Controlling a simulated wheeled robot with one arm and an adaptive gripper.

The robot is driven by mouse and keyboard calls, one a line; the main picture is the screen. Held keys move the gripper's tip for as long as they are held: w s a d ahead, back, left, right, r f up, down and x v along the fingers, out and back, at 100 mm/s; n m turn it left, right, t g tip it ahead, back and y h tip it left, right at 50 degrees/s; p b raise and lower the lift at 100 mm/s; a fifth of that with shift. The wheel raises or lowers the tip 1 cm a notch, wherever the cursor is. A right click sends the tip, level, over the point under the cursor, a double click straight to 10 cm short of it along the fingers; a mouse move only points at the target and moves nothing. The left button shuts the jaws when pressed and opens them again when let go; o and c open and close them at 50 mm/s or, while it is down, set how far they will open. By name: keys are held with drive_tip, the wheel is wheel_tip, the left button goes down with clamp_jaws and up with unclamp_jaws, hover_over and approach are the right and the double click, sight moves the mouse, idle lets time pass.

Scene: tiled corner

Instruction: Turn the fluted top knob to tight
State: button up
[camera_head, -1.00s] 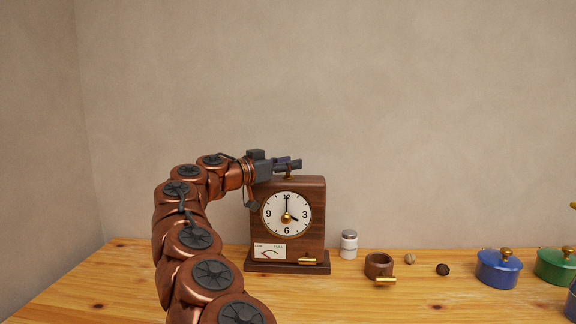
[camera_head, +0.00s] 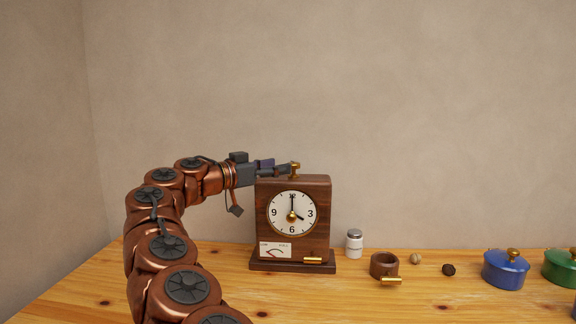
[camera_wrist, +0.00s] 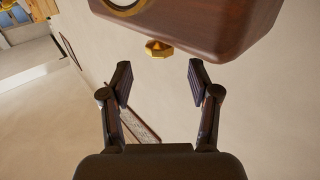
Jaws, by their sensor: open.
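A wooden clock (camera_head: 321,215) with a round white dial stands on the table. It also shows upside down in the wrist view (camera_wrist: 215,22). A brass fluted knob (camera_head: 295,170) sits on its top; in the wrist view the knob (camera_wrist: 158,48) lies ahead of the fingertips, about midway between them. My gripper (camera_head: 278,168) is just left of the knob at the clock's top. In the wrist view my gripper (camera_wrist: 158,80) is open and empty, its fingers apart and clear of the knob. A small gauge (camera_head: 275,250) is at the clock's lower left front.
A white jar (camera_head: 354,243) with a grey lid stands right of the clock. The wall is behind the table.

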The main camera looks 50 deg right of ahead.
drive_tip(key=w+a, duration=0.1)
drive_tip(key=a, duration=0.5)
drive_tip(key=shift+r, duration=0.1)
